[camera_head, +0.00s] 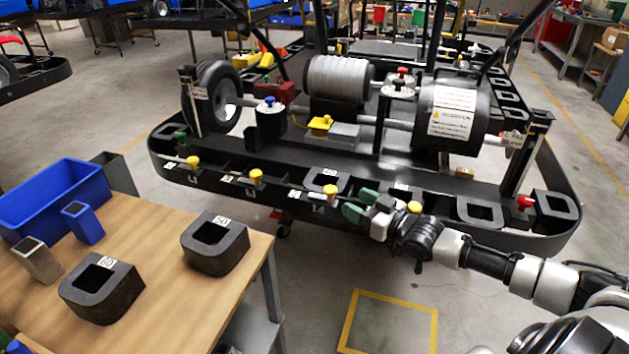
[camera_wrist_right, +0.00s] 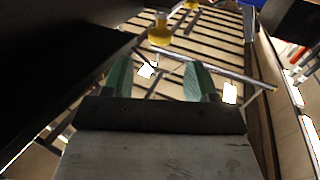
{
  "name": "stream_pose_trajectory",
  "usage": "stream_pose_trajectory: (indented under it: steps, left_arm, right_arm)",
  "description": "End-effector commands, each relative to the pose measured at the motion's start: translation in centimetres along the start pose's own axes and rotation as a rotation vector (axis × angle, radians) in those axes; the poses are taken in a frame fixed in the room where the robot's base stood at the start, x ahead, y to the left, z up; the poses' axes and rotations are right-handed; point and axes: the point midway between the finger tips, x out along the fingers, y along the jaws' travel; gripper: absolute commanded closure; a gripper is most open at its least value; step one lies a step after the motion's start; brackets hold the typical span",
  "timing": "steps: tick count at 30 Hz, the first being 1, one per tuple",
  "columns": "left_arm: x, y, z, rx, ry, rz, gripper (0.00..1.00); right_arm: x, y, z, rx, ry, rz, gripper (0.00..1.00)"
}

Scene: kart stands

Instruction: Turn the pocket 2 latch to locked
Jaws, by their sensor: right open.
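A row of yellow-knobbed latches runs along the front rail of the kart stand (camera_head: 440,232). Their knobs are the far-left one (camera_head: 193,161), the second (camera_head: 256,175), the third (camera_head: 330,190) and one beside my right wrist (camera_head: 414,207). The small pocket labels are too blurred to tell surely which is pocket 2. My right gripper (camera_head: 360,206) is open and empty, its green fingertips just right of the third knob. In the right wrist view the open fingers (camera_wrist_right: 157,80) point toward a yellow knob (camera_wrist_right: 160,32) and a thin metal rod (camera_wrist_right: 210,66), apart from the knob. My left gripper is out of view.
A wooden table (camera_head: 160,275) at the left holds two dark weight blocks (camera_head: 215,243) (camera_head: 100,288) and a blue bin (camera_head: 55,198). The stand carries a wheel (camera_head: 218,97) and a shaft with drums. Floor is free between table and arm, around a yellow square outline (camera_head: 350,304).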

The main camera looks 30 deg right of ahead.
Motion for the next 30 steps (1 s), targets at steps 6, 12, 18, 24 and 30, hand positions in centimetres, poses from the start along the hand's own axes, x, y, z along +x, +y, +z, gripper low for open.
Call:
stream_pose_trajectory:
  steps: [6, 12, 18, 24, 30]
  left_arm:
    - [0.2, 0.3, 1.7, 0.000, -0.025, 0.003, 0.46]
    - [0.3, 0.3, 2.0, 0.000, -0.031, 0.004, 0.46]
    - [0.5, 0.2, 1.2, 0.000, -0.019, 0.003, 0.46]
    - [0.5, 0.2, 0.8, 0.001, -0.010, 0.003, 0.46]
    - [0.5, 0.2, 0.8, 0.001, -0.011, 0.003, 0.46]
  right_arm:
    - [1.9, 0.1, -0.1, 0.000, 0.003, 0.001, 0.42]
    - [4.8, 0.1, -0.1, 0.000, 0.005, 0.001, 0.42]
    - [7.7, 0.0, -0.1, -0.001, 0.004, 0.001, 0.42]
    - [9.8, 0.0, -0.1, 0.001, 0.002, 0.001, 0.42]
    - [10.6, 0.0, 0.0, 0.000, 0.000, 0.001, 0.42]
